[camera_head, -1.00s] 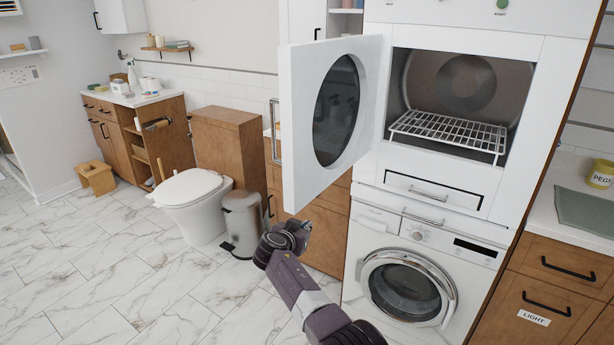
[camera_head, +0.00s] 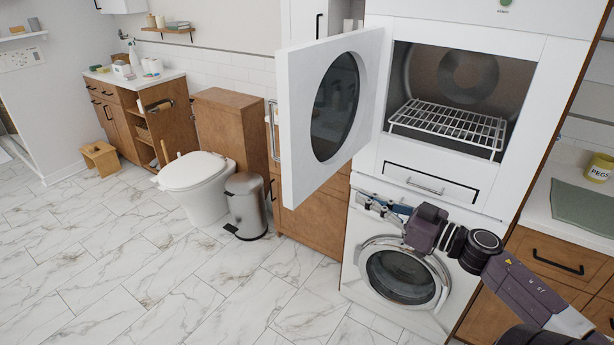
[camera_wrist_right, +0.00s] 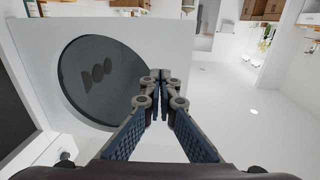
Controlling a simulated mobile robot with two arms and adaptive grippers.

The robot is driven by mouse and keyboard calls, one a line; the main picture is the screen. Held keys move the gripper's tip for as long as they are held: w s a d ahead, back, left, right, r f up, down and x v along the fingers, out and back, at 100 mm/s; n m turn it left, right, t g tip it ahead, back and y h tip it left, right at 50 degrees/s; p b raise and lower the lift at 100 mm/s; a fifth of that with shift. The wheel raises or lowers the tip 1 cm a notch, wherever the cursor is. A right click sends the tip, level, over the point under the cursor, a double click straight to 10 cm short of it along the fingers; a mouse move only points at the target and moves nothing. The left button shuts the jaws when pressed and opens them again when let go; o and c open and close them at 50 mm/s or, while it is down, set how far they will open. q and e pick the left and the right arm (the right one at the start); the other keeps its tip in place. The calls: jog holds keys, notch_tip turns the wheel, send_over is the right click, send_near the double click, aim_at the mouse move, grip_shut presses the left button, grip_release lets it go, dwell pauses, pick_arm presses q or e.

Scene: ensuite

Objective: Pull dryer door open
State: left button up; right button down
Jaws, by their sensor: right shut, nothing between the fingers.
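My right gripper (camera_head: 363,202) is below the door, in front of the upper part of the washer, pointing left. In the right wrist view the gripper (camera_wrist_right: 160,78) is shut and empty. The dryer door (camera_wrist_right: 95,78) fills the left of that view, with a gap beside the fingers. My left gripper is not in view.
A front-loading washer (camera_head: 400,277) stands under the dryer. A metal bin (camera_head: 246,205), a toilet (camera_head: 197,185) and wooden cabinets stand to the left. A counter with a yellow jar (camera_head: 599,168) is at the right. The marble floor (camera_head: 190,290) in front is clear.

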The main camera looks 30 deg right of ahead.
aim_at(301, 178)
jog(key=shift+n+g+y, duration=0.3)
jog(key=shift+n+y, duration=0.2)
jog(key=p+x, duration=0.1)
jog(key=x, duration=0.3)
jog(key=a+p+x, duration=0.1)
jog(key=x, duration=0.3)
jog(key=s+a+r+p+x, duration=0.1)
jog(key=x, duration=0.3)
jog(key=shift+w+a, duration=0.25)
jog(key=shift+w, duration=0.15)
jog(key=shift+w+a+f, duration=0.15)
jog(key=shift+w+a, duration=0.1)
jog(key=shift+w, duration=0.35)
jog(key=w+a+m+h+p, duration=0.1)
jog(key=w+a, duration=0.3)
jog(key=w, duration=1.2)
jog(key=shift+a+h+p, duration=0.15)
jog(key=shift+h+p, duration=0.35)
jog(key=shift+w, duration=0.1)
